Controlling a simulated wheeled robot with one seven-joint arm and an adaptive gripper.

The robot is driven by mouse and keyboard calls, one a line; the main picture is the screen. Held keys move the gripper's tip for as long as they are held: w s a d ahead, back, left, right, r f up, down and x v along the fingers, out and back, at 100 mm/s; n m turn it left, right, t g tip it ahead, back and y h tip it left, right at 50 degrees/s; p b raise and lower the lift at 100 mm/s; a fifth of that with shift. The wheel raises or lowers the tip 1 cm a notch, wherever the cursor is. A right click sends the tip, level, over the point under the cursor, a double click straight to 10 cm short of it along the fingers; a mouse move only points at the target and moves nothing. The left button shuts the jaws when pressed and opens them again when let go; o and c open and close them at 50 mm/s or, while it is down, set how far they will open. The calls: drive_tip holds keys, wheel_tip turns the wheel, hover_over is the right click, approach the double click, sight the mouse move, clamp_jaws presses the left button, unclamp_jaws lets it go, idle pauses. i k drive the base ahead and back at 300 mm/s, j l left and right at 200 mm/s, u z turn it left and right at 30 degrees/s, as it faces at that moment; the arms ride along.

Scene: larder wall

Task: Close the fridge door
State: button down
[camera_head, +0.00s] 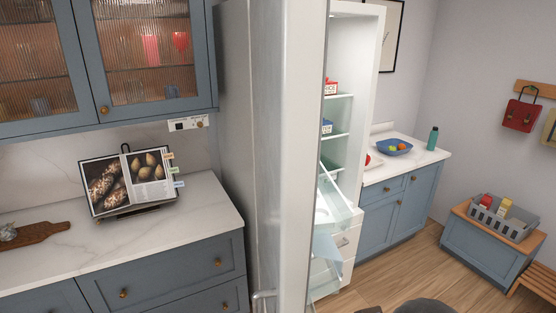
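The fridge door (302,150) stands wide open close in front of me, seen nearly edge-on. It runs from the top to the bottom of the view. A pale metal handle (264,301) shows low on its left side, cut by the bottom edge. Clear door bins (334,205) stick out on its right side. Behind the door, the fridge interior (345,60) shows white shelves with a few small red and blue packages; the door hides part of it. My gripper is not in view.
A counter (215,210) with an open cookbook (130,180) and a cutting board (30,235) is at left. A counter with a blue bowl (394,147) stands right of the fridge. A grey basket (503,217) tops a low cabinet. Wooden floor (415,270) shows between.

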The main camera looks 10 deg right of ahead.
sight(290, 44)
drive_tip(key=k+j, duration=0.15)
drive_tip(key=j, duration=0.25)
drive_tip(key=i+j, duration=0.1)
drive_tip(key=j, duration=0.25)
drive_tip(key=i+j, duration=0.1)
drive_tip(key=j, duration=0.2)
drive_tip(key=i+j+z, duration=0.1)
drive_tip(key=j, duration=0.25)
